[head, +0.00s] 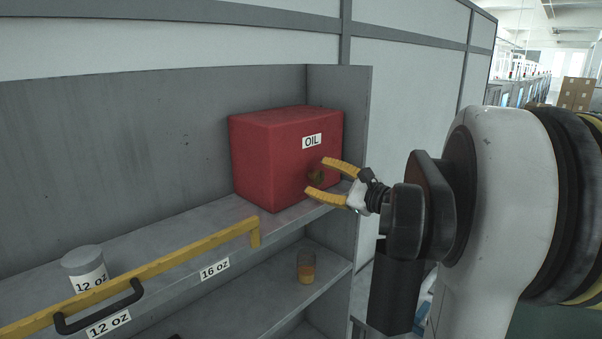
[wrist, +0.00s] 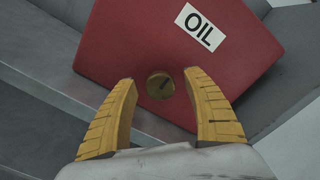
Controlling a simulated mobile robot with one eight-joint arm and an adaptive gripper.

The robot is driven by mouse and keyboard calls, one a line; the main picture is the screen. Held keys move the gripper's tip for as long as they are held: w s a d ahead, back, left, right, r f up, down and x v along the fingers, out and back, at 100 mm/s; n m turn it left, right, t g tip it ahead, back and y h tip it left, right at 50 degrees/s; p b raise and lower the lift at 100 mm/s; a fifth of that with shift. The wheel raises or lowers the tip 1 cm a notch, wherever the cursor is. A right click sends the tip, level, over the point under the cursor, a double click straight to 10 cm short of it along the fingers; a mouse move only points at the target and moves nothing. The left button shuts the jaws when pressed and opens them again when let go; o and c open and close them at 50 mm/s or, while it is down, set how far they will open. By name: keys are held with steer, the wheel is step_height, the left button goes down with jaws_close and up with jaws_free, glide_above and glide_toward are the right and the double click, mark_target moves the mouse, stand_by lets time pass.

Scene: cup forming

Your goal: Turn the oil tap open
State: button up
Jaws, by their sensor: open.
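The red oil box (head: 277,160) with a white "OIL" label stands at the right end of the upper shelf. It fills the upper part of the wrist view (wrist: 130,50). The brass-coloured tap (head: 316,175) is on its front face, low down. In the wrist view the round tap (wrist: 160,85) shows a dark slot and sits between and just beyond my yellow fingertips. My gripper (head: 326,178) is open around the line of the tap, with a visible gap to each side (wrist: 162,80). I cannot tell whether the fingertips reach past the tap's front.
A cup with amber liquid (head: 306,267) stands on the lower shelf (head: 250,290) below the box. A yellow rail (head: 150,268) with a black handle (head: 98,308) runs along the upper shelf's left front. A "12 oz" container (head: 85,268) stands behind it. The shelf's side wall (head: 360,110) is right of the box.

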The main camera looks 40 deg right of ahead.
steer(key=shift+w+a, duration=0.1)
steer(key=shift+w, duration=0.75)
steer(key=shift+s, duration=0.15)
steer(key=c, duration=1.2)
steer(key=shift+o, duration=0.2)
steer(key=shift+n, duration=0.3)
steer(key=n+b, duration=0.2)
steer(key=n, duration=0.1)
steer(key=shift+f, duration=0.1)
steer(key=n+b, duration=0.1)
steer(key=n, duration=0.4)
steer(key=shift+b, duration=0.35)
steer(key=n+b, duration=0.1)
steer(key=n, duration=0.3)
steer(key=shift+f, duration=0.1)
steer(key=n+b, duration=0.1)
steer(key=n, duration=0.3)
steer(key=shift+n, duration=0.5)
